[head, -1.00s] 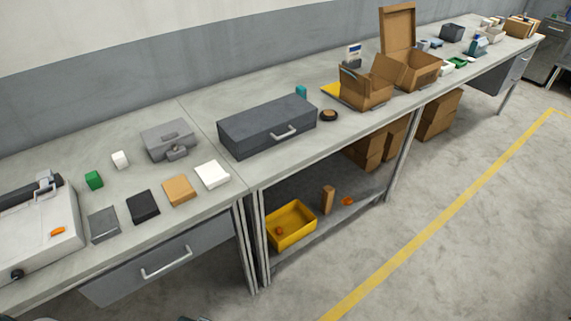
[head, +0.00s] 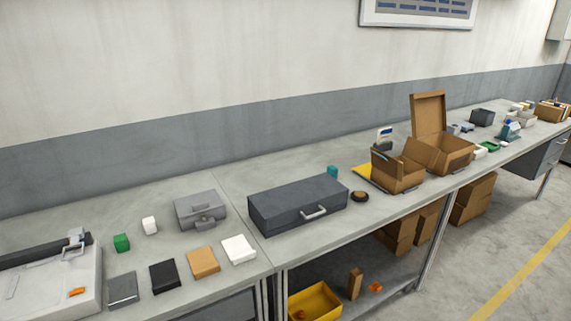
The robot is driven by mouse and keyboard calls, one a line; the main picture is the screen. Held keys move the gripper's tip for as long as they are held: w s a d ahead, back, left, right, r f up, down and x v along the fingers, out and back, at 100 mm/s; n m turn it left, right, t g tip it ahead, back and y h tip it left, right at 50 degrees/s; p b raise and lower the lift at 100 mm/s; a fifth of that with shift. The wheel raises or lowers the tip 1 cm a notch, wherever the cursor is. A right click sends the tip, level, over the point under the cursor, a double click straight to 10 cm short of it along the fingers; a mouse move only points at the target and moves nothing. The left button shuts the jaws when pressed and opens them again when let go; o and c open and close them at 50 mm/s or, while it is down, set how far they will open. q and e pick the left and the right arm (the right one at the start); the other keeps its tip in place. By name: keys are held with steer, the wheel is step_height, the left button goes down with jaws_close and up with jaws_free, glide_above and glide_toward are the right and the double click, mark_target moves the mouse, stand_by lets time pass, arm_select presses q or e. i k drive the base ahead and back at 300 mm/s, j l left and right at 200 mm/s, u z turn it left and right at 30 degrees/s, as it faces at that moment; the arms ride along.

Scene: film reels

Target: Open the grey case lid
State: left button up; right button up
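The long dark grey case (head: 298,202) lies on the bench in the middle of the head view. Its lid is shut, and a light handle (head: 314,212) shows on its front face. A smaller, lighter grey case-like box (head: 201,209) with a handle or latch on its front stands to its left, also shut. Neither of my grippers is in view, so nothing is seen touching either one.
Flat tiles, black (head: 165,276), tan (head: 203,262) and white (head: 239,249), lie in front of the small box. A dark round roll (head: 360,196) and open cardboard boxes (head: 397,172) stand to the right. A yellow bin (head: 315,301) sits on the lower shelf.

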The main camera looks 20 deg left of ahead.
mark_target(198, 200)
steer(key=j+u, duration=0.1)
steer(key=u, duration=0.25)
steer(key=j+u, duration=0.1)
steer(key=u, duration=0.3)
steer(key=j+u, duration=0.1)
steer(key=u, duration=0.25)
